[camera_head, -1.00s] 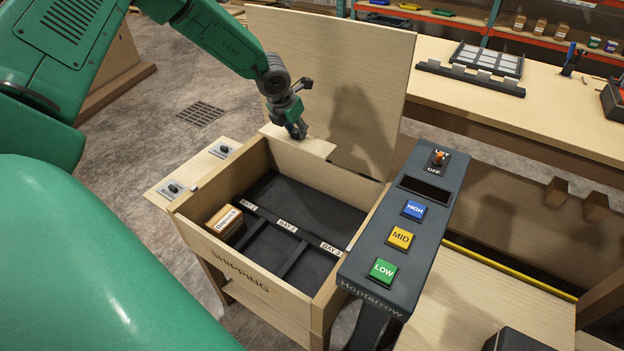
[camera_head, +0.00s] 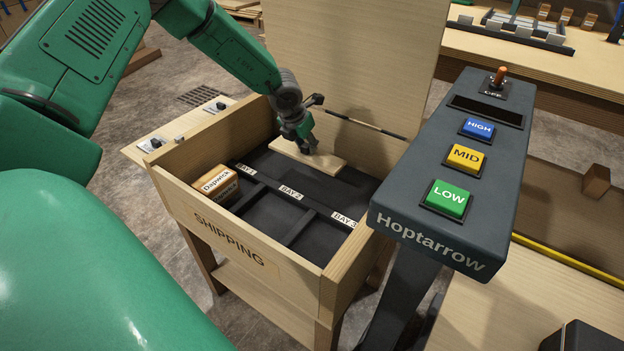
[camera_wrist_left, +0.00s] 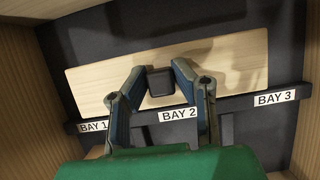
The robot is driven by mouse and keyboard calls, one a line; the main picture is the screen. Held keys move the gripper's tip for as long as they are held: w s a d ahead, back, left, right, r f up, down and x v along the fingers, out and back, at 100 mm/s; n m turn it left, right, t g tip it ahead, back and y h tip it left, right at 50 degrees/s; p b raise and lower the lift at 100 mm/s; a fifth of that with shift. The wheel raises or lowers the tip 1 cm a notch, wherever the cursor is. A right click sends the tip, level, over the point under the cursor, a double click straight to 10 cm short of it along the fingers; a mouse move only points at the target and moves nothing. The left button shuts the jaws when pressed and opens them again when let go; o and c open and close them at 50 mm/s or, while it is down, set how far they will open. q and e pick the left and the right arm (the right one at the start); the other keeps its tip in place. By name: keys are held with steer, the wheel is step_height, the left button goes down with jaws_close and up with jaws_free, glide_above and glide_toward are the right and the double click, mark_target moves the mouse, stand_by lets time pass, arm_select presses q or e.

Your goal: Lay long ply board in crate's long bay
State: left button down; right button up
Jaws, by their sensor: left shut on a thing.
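The long ply board (camera_head: 328,162) is a pale wooden strip inside the crate (camera_head: 300,262), over the dark long bay (camera_head: 358,183) behind the labelled divider. It lies about level; I cannot tell whether it touches the bay floor. My left gripper (camera_head: 309,147) is above the board's middle and shut on it. In the left wrist view, the gripper (camera_wrist_left: 160,78) has its fingers either side of a dark square block on the board (camera_wrist_left: 235,62). That board runs roughly along the divider, slightly tilted in the picture. My right gripper is not in view.
A Dapwick box (camera_head: 216,185) sits in the front left compartment, by the BAY 1 label. The other front compartments look empty. The crate's raised lid (camera_head: 355,55) stands behind. The Hoptarrow console (camera_head: 425,215), with coloured buttons and a lever, is close on the right.

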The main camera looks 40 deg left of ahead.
arm_select(q)
steer(key=b, duration=0.2)
glide_above(312, 178)
steer(key=s, duration=0.1)
step_height(312, 178, down, 5)
steer(key=shift+s+r, duration=0.1)
steer(key=shift+d+f, duration=0.25)
steer(key=shift+d, duration=0.15)
steer(key=f, duration=0.2)
steer(key=f+b, duration=0.1)
steer(key=shift+s+a+f, duration=0.1)
steer(key=shift+a+f, duration=0.25)
steer(key=shift+a, duration=0.05)
steer(key=shift+a+f, duration=0.15)
steer(key=shift+f, duration=0.05)
steer(key=shift+a, duration=0.1)
steer(key=c, duration=1.6)
jaws_free()
steer(key=shift+o, duration=1.4)
steer(key=shift+d+r, duration=0.1)
steer(key=shift+d, duration=0.1)
steer(key=shift+d+r, duration=0.15)
steer(key=shift+d, duration=0.05)
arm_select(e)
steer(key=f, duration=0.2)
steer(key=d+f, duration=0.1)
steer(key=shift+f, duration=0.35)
